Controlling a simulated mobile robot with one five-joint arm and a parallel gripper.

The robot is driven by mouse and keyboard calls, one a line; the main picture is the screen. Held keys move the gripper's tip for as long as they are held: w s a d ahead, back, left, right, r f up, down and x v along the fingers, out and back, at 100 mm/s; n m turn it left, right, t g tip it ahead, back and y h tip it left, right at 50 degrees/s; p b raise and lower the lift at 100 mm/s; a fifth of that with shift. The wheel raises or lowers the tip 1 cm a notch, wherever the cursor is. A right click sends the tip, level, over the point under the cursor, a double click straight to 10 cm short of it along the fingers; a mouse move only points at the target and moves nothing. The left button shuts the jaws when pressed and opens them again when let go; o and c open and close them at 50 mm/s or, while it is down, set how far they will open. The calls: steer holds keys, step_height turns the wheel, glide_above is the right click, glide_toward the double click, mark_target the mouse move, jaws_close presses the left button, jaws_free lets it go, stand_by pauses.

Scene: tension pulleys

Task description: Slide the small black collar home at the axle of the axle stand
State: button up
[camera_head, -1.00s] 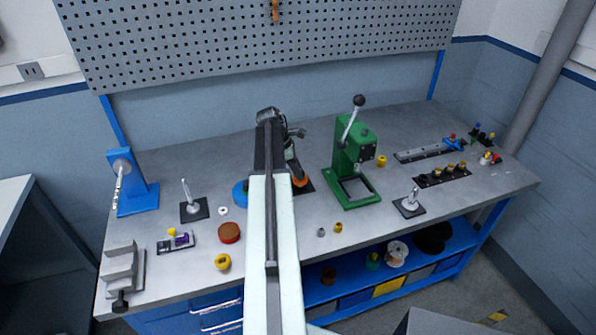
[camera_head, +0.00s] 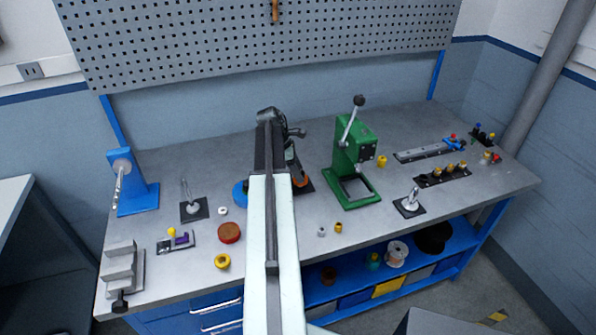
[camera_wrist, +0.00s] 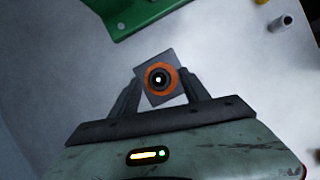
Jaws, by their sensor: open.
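The axle stand has a square grey base plate (camera_wrist: 150,62), seen from above in the wrist view. An orange pulley (camera_wrist: 151,88) lies around its axle. A black ring, apparently the small collar (camera_wrist: 158,87), sits inside the orange ring around the pale axle tip (camera_wrist: 158,79). I cannot tell how far down the axle it sits. My gripper (camera_wrist: 162,80) is open, with one finger on each side of the pulley and collar. In the head view the orange pulley (camera_head: 302,182) shows beside my gripper (camera_head: 296,178), and my arm hides part of the stand.
A green lever press (camera_head: 355,165) stands close on the right; its base (camera_wrist: 135,12) shows in the wrist view. A blue round part (camera_head: 240,193) is left of my arm.

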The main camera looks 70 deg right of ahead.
steer(key=p+v, duration=0.7)
steer(key=shift+w+r, duration=0.15)
steer(key=shift+r, duration=0.2)
